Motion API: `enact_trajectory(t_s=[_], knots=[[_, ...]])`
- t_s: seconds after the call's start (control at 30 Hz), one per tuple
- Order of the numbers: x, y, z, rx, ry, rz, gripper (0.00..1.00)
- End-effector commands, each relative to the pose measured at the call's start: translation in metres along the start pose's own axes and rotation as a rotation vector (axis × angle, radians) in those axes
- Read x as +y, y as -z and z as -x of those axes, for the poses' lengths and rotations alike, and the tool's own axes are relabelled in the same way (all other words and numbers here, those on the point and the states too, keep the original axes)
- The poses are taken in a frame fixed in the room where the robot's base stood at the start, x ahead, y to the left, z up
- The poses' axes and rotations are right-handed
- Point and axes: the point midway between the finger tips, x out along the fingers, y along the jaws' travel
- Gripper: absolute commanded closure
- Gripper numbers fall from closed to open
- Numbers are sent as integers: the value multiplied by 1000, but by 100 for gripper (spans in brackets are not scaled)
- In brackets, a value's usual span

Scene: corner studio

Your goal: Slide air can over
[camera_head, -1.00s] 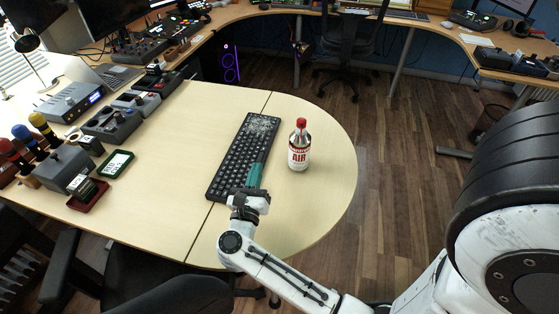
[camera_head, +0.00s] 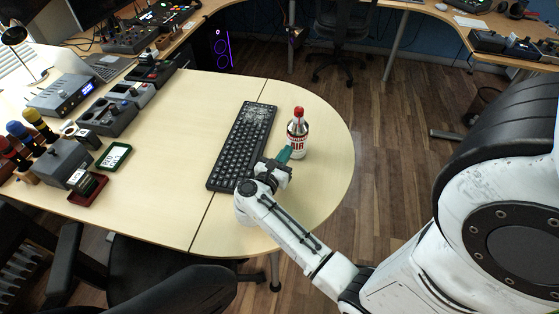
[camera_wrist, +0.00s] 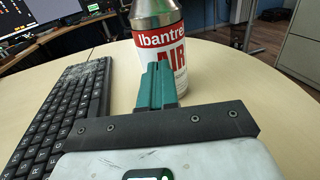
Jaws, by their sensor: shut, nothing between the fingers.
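The air can (camera_head: 298,138) is a white and red can with a silver shoulder and red cap. It stands upright on the pale round-ended table, right of the black keyboard. In the wrist view the can (camera_wrist: 174,45) is straight ahead, its cap cut off by the top edge. My gripper (camera_head: 285,155) has teal fingers, shut and empty, pointing at the can's lower side. In the wrist view the fingers (camera_wrist: 157,86) overlap the can's lower left part. I cannot tell whether they touch it.
The keyboard (camera_head: 240,147) lies just left of the can. The table (camera_head: 325,150) is clear to the can's right, up to its curved edge. A small green-framed device (camera_head: 114,156) and several control boxes stand farther left. A black chair (camera_head: 170,285) is below the near edge.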

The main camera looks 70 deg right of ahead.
Motion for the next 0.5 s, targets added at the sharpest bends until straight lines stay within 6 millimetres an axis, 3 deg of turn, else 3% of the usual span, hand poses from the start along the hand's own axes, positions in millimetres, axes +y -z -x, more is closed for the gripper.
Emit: enact_trajectory(t_s=[0.5], knots=[[0, 1, -10, 0, -1, 0, 100]])
